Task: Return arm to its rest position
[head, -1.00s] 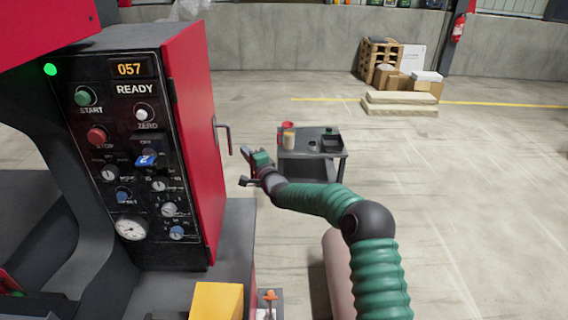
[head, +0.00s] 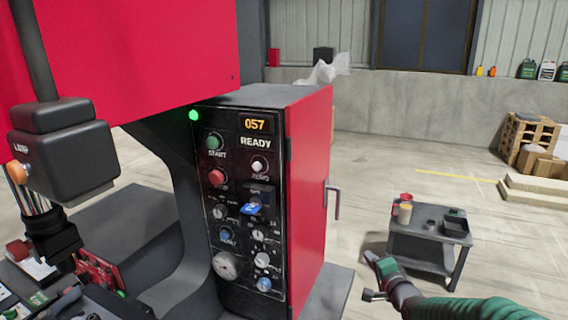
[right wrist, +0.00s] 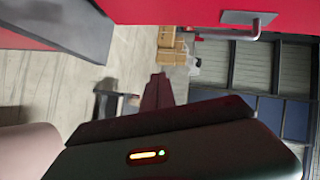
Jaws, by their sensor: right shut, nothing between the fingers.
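My right arm, in a green ribbed sleeve, comes in from the lower right of the head view. Its gripper (head: 372,277) is shut and empty, in front of the small table and to the right of the red machine cabinet (head: 310,185). In the right wrist view the dark gripper (right wrist: 158,92) shows with nothing held. The cabinet's door handle (head: 334,203) is up and left of the gripper, apart from it in the picture. It also shows in the right wrist view (right wrist: 255,30). My left gripper is not in view.
The control panel (head: 242,200) reads 057 and READY, with a green light. A small dark table (head: 420,247) holds a red cup, a tan cup and dark trays. Pallets and boxes (head: 530,145) stand far right. Open floor lies around the table.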

